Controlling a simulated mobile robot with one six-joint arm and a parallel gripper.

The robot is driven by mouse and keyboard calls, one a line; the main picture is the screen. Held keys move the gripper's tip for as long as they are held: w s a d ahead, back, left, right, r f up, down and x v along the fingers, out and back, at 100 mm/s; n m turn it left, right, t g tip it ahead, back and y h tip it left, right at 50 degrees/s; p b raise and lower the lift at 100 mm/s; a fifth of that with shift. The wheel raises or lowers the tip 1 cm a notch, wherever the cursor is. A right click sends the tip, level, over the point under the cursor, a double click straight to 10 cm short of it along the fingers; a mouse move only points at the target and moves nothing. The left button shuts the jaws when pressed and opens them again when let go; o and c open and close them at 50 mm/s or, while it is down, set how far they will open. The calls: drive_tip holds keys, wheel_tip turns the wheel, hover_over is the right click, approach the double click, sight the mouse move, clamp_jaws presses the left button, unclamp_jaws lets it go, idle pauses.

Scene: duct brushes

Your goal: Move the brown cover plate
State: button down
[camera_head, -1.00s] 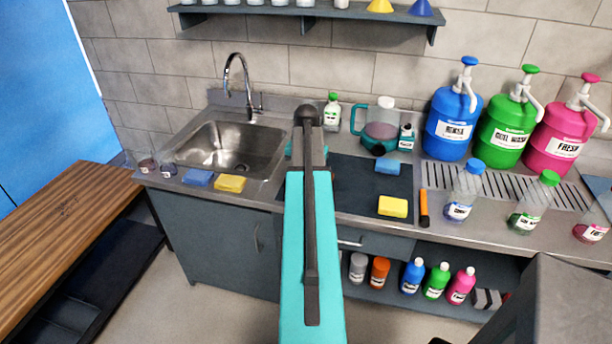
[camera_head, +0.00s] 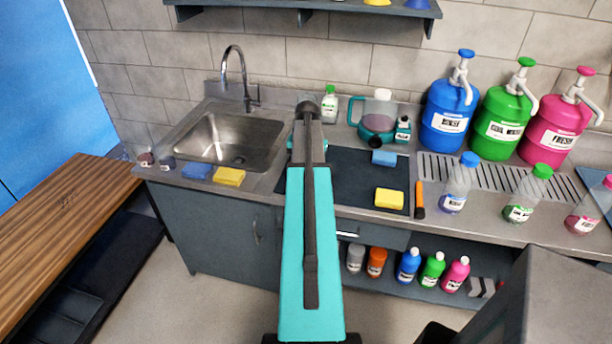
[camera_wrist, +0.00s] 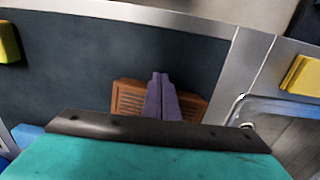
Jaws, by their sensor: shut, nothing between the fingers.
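The brown cover plate (camera_wrist: 131,97) shows in the wrist view as a slatted brown piece lying on the dark mat (camera_wrist: 110,60). My gripper (camera_wrist: 161,78) is shut and empty, its purple-grey fingers in front of the middle of the plate. Plate shows on both sides of the fingers, and its near edge is hidden by my wrist. I cannot tell whether the fingers touch it. In the head view my arm hides the plate and the fingertips, while the mat (camera_head: 350,180) shows on the counter right of the sink.
The sink (camera_head: 235,140) is left of the mat, with a blue sponge (camera_head: 196,170) and a yellow sponge (camera_head: 229,177) before it. Another yellow sponge (camera_head: 389,199), a blue sponge (camera_head: 384,158) and an orange marker (camera_head: 419,200) are at right. A jug (camera_head: 378,115) stands behind.

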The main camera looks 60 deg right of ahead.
idle(0.3)
drive_tip(key=shift+w+d+b, duration=0.25)
drive_tip(key=shift+w+d, duration=0.55)
drive_tip(key=shift+d, duration=1.6)
drive_tip(key=shift+w+d+b, duration=0.3)
drive_tip(key=shift+w+d, duration=0.45)
drive_tip(key=shift+d, duration=1.7)
drive_tip(key=shift+w+d+b, duration=0.25)
drive_tip(key=shift+w+d, duration=0.55)
drive_tip(key=shift+d, duration=1.6)
drive_tip(key=shift+a, duration=0.15)
drive_tip(key=shift+s+a, duration=0.3)
drive_tip(key=shift+a, duration=0.6)
drive_tip(key=shift+s+a, duration=0.3)
drive_tip(key=shift+a, duration=0.6)
wheel_tip(320, 180, up, 10)
drive_tip(key=b, duration=0.2)
drive_tip(key=shift+b, duration=0.35)
drive_tip(key=shift+r, duration=0.1)
